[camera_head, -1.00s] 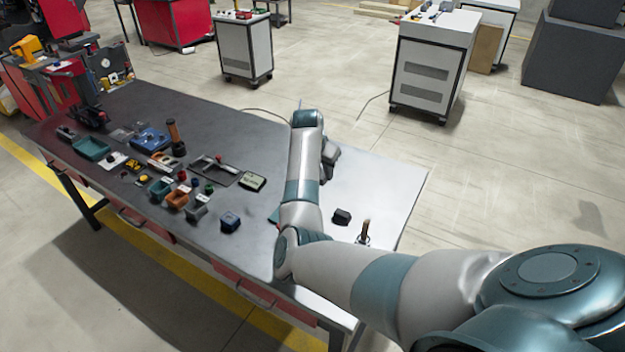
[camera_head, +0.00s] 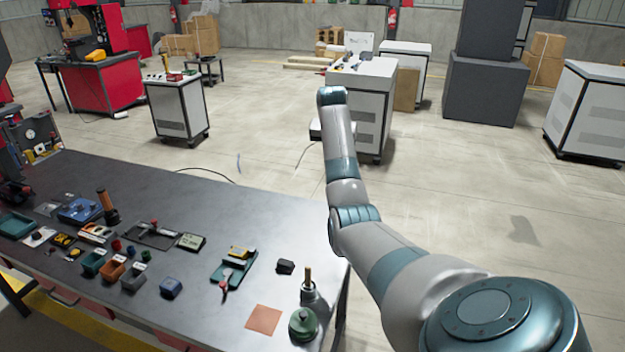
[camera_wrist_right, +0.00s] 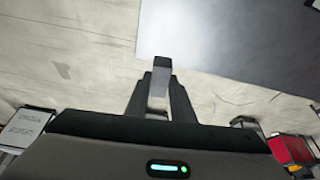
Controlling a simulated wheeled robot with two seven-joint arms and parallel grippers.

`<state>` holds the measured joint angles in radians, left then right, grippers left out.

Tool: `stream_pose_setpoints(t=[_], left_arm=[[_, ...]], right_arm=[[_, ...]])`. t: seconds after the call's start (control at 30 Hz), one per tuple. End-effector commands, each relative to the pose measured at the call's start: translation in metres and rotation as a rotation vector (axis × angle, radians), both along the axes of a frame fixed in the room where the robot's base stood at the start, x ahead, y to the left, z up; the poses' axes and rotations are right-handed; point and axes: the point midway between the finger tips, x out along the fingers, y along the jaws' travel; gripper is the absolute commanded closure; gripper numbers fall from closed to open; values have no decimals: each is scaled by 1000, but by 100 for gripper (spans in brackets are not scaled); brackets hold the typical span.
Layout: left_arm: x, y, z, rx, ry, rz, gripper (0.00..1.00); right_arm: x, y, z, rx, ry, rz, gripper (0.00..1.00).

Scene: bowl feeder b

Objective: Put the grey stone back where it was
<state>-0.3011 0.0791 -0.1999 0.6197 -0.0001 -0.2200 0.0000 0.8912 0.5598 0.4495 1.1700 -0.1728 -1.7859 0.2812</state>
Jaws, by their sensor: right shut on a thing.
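My right gripper (camera_wrist_right: 161,90) shows in the right wrist view, with its fingers closed on a small grey piece (camera_wrist_right: 162,64) at the tips. I take this piece for the grey stone, but it is small and mostly covered by the fingers. In the head view my right arm reaches forward past the table's right end, and the fingers and their load are hidden behind it. The dark table (camera_head: 220,205) lies to the arm's left. My left gripper is in neither view.
Several small bins and tools fill the left part. A white cabinet (camera_head: 360,105) stands beyond the arm.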

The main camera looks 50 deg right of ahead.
Motion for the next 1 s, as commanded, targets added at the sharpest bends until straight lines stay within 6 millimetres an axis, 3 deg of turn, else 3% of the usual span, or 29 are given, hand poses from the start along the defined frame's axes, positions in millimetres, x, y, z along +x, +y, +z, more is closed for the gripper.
stream_pose_setpoints(t=[0.07,0.17,0.27,0.37,0.5,0.67,0.83,1.0], left_arm=[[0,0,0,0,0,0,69],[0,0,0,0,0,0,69],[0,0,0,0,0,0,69],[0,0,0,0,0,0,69],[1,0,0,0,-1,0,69],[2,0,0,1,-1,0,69],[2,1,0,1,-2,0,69],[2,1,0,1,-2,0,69]], right_arm=[[-9,-12,1,-10,8,8,99],[-11,-11,-13,-19,14,12,99],[-9,4,-38,-23,15,4,99],[-5,32,-70,-22,15,-14,99],[-2,89,-109,-15,9,-41,99],[0,171,-134,0,0,-48,99],[3,263,-125,19,-7,23,99],[6,348,-89,29,-9,202,99]])
